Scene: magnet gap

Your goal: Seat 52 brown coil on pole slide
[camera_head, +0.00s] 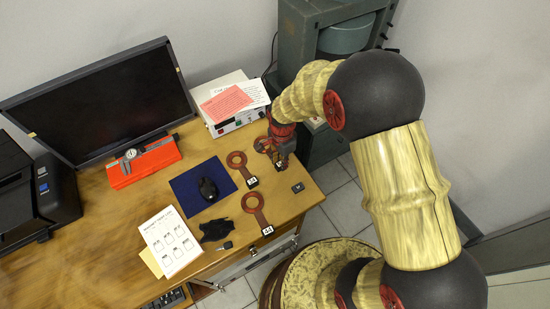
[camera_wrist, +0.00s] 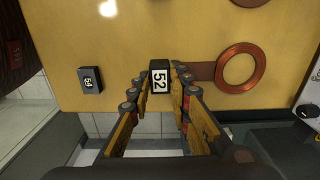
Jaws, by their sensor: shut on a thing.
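The 52 coil is a flat brown paddle with a copper ring (camera_wrist: 240,68) and a black end block labelled 52 (camera_wrist: 160,77). My gripper (camera_wrist: 162,84) is shut on that block, with one finger on each side. In the head view my gripper (camera_head: 281,155) is at the table's right end, and the coil's ring (camera_head: 262,144) shows beside it. The coil looks flat over the wooden table; I cannot tell whether it touches. A green magnet frame (camera_head: 298,50) with a grey cylinder (camera_head: 345,36) stands beyond the table. I cannot make out the pole slide; my arm covers part of that area.
Two other coils (camera_head: 236,159) (camera_head: 250,202) lie on the table (camera_head: 215,265) left of and below my gripper. A small black labelled block (camera_head: 298,187) lies near the right edge. A white instrument box (camera_head: 240,122) with papers stands close behind. A mouse (camera_head: 208,188) rests on a blue mat.

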